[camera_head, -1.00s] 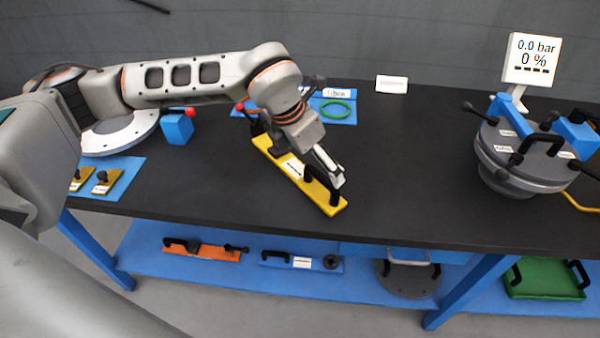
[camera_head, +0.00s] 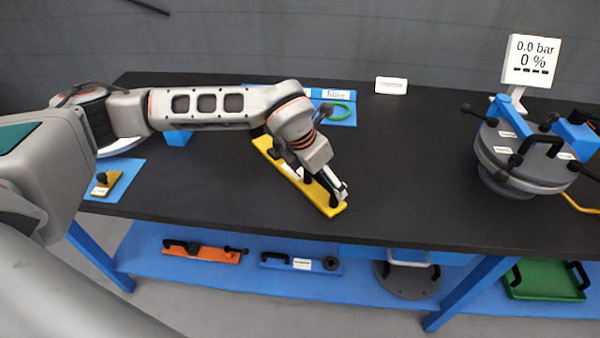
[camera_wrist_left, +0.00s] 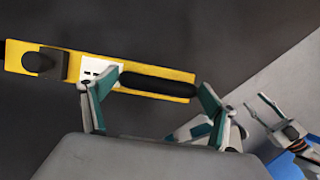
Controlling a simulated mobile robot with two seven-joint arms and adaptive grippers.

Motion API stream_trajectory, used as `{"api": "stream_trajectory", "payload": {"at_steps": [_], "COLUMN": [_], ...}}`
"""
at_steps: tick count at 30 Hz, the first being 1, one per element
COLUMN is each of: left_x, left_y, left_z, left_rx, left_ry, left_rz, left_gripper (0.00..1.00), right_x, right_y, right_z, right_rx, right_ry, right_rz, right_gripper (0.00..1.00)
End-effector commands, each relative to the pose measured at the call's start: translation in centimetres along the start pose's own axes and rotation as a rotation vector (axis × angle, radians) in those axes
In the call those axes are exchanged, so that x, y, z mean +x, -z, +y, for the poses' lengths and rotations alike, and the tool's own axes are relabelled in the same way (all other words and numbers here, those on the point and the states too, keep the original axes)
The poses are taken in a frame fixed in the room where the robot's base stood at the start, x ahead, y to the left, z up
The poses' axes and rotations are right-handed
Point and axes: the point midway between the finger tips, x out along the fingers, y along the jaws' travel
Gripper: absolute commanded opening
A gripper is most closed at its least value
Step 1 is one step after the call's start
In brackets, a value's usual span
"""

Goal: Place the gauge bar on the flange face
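The gauge bar, a yellow bar (camera_head: 263,143) with a black handle, a dark knob block and a white label, lies on the black table near its front edge. It also shows in the wrist view (camera_wrist_left: 20,58). My left gripper (camera_head: 338,192) is over its near right end. In the wrist view my left gripper (camera_wrist_left: 158,86) is open, its fingers apart near the two ends of the black handle (camera_wrist_left: 157,80); contact cannot be told. My right gripper (camera_wrist_left: 250,105) shows small at the right, its fingers apart. A round grey flanged lid (camera_head: 530,165) stands at the right.
A gauge display (camera_head: 530,60) stands behind the lid. A green ring (camera_head: 342,110) lies on a blue mat behind the bar. The table (camera_head: 420,170) is clear between bar and lid. A lower shelf (camera_head: 350,272) holds orange, blue, grey and green parts.

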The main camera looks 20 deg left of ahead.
Motion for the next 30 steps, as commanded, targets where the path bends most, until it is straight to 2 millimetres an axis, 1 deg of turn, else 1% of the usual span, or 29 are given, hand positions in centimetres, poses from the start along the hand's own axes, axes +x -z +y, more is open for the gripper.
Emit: {"api": "stream_trajectory", "payload": {"at_steps": [1,3,4,5,11,14,17,22,26,30], "left_x": [0.0,0.0,-0.1,-0.1,-0.2,-0.7,-1.5,-3.7,-4.2,-5.3], "left_y": [0.0,0.0,-0.2,-0.2,-0.2,-0.5,-0.8,-1.7,0.7,3.4], "left_z": [0.0,0.0,0.0,0.0,0.0,0.0,0.1,0.1,0.1,0.2], "left_rx": [-0.001,-0.001,0.001,0.001,0.001,0.001,0.002,0.001,0.001,0.001], "left_ry": [0.0,0.0,-0.001,-0.001,0.0,-0.001,-0.002,-0.002,-0.001,-0.002], "left_rz": [0.0,0.0,-0.005,-0.005,-0.005,-0.006,-0.007,-0.008,-0.003,-0.003], "left_gripper": [0.53,0.37,0.37,0.32,0.32,0.32,0.32,0.32,0.32,0.32], "right_x": [0.0,0.0,0.0,0.0,0.0,0.0,0.0,0.0,0.1,0.2], "right_y": [-0.1,-0.2,-0.2,-0.3,-0.3,-0.3,-0.3,-0.2,-0.3,-0.6], "right_z": [0.0,0.0,0.0,0.0,0.0,0.0,0.0,0.0,0.0,-0.1], "right_rx": [0.0,0.0,0.0,0.0,0.0,0.0,0.0,0.0,0.0,0.0], "right_ry": [0.0,0.0,0.001,0.001,0.001,0.0,0.0,0.0,0.0,0.001], "right_rz": [-0.002,-0.003,-0.004,-0.004,-0.005,-0.005,-0.004,-0.002,-0.001,-0.003], "right_gripper": [0.4,0.4,0.4,0.4,0.4,0.4,0.4,0.4,0.4,0.4]}}
